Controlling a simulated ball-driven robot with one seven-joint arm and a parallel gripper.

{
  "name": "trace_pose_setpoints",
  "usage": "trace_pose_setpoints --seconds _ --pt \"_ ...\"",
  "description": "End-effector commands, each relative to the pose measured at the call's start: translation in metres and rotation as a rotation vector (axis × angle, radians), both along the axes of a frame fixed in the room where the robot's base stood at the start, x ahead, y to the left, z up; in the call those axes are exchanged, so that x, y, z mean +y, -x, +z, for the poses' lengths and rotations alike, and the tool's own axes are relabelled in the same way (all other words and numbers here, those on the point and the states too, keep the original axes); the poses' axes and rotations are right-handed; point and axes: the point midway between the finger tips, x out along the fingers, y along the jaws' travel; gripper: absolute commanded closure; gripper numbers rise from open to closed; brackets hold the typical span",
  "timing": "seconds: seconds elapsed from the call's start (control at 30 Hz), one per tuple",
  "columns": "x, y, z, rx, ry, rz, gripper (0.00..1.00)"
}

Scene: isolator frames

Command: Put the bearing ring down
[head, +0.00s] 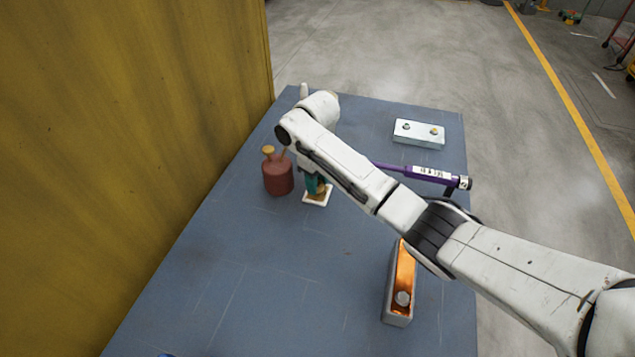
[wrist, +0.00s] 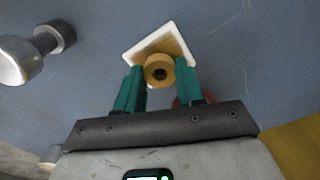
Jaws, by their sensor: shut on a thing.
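The bearing ring (wrist: 159,69) is a brass-coloured ring with a dark hole, held between the teal fingers of my gripper (wrist: 160,77) in the wrist view. Just beyond it is a small white square tray (wrist: 140,53) with a tan inside. In the head view my gripper (head: 316,184) is over the same tray (head: 309,202), pointing down, partly hidden by my arm. A brownish patch between the fingers there is too small to make out clearly. I cannot tell whether the ring touches the tray.
A dark red bottle (head: 278,178) stands close left of my gripper. A purple tool (head: 405,170), a pale block (head: 419,134) and an orange-lined box (head: 398,312) are to the right. A metal knobbed piece (wrist: 20,60) shows in the wrist view. The table's (head: 260,270) front left is clear.

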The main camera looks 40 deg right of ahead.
Motion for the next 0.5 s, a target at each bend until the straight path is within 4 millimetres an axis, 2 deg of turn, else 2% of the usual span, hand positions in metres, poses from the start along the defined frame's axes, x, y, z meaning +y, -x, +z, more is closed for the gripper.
trace_pose_setpoints --seconds 0.13,0.5 --pt "-0.001 0.0 -0.011 -0.001 0.001 -0.001 0.95" --pt "0.0 0.0 -0.016 -0.001 0.0 -0.001 0.95"
